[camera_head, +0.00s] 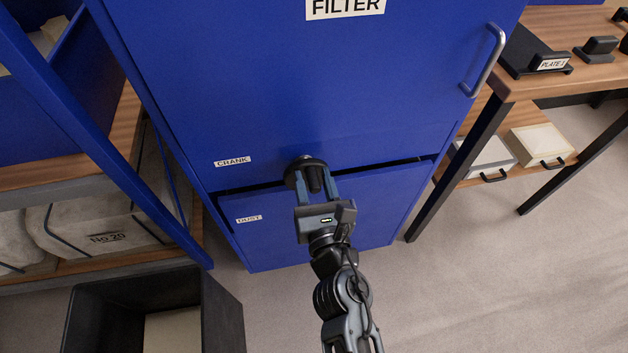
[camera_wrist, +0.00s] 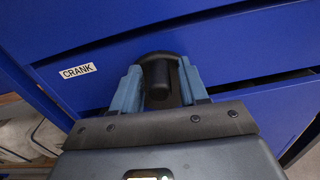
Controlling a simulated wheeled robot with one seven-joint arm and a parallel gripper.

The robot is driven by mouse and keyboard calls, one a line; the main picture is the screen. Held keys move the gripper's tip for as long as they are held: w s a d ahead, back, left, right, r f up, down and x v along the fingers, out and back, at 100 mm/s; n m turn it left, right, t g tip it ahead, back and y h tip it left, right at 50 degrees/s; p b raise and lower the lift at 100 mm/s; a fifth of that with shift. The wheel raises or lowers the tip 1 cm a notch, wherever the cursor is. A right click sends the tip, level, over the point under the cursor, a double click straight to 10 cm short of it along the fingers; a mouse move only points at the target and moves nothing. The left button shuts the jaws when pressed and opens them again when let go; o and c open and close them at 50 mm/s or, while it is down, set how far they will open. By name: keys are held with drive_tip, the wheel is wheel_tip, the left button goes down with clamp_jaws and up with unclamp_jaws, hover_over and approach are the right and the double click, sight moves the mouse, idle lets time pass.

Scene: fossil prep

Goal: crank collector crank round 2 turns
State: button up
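The collector crank (camera_head: 307,163) is a black disc-like arm with a dark knob on the front of the blue cabinet, right of the CRANK label (camera_head: 233,161). The crank knob also shows in the wrist view (camera_wrist: 157,76). My gripper (camera_head: 317,184) reaches up to it, with one blue-grey finger on each side of the knob. In the wrist view my gripper (camera_wrist: 160,82) has its fingers apart, and the knob stands between them. A gap shows at the right finger; contact on the left is unclear.
Below the crank is the blue DUST drawer (camera_head: 345,218), with a dark gap along its top. A door handle (camera_head: 486,62) is at upper right. A wooden table (camera_head: 560,85) stands right, a shelf with wrapped blocks left, and a black open bin (camera_head: 222,318) at lower left.

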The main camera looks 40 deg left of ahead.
clamp_jaws()
drive_tip(key=shift+w+m, duration=0.1)
drive_tip(key=shift+m, duration=0.2)
